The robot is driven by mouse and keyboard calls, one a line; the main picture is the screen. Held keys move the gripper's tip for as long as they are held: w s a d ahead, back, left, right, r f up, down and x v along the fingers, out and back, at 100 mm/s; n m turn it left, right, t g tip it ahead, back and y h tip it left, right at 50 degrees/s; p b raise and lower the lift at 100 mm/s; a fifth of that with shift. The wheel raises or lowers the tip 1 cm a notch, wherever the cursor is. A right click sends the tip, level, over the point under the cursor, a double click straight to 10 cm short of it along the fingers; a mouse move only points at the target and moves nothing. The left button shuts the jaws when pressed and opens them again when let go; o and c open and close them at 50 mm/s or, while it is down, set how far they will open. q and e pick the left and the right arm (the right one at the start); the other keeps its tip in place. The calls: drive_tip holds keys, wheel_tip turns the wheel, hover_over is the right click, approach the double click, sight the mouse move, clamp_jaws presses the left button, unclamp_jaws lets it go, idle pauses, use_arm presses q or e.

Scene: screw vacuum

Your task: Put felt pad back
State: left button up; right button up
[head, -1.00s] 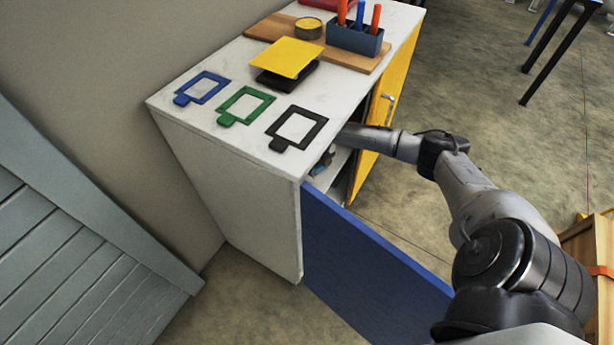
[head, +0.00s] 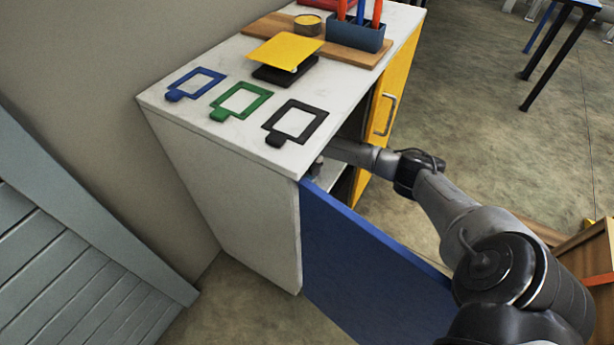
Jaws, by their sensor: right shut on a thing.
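My right arm reaches into the open cabinet (head: 225,205) under its white top. Only a small grey part of my right gripper (head: 317,167) shows at the cabinet's front opening. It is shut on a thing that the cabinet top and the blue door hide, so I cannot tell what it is. I cannot make out a felt pad for certain anywhere. My left gripper is not in view.
The blue door (head: 370,265) stands open below my arm; the yellow door (head: 392,100) is beside the opening. On top lie blue (head: 197,84), green (head: 240,101) and black (head: 296,122) frames, a yellow sheet (head: 284,51) over a black block, and a wooden board (head: 365,57).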

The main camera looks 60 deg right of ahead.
drive_tip(key=o, duration=0.8)
drive_tip(key=shift+o, duration=0.5)
drive_tip(key=shift+r+p, duration=2.05)
drive_tip(key=shift+r, duration=1.85)
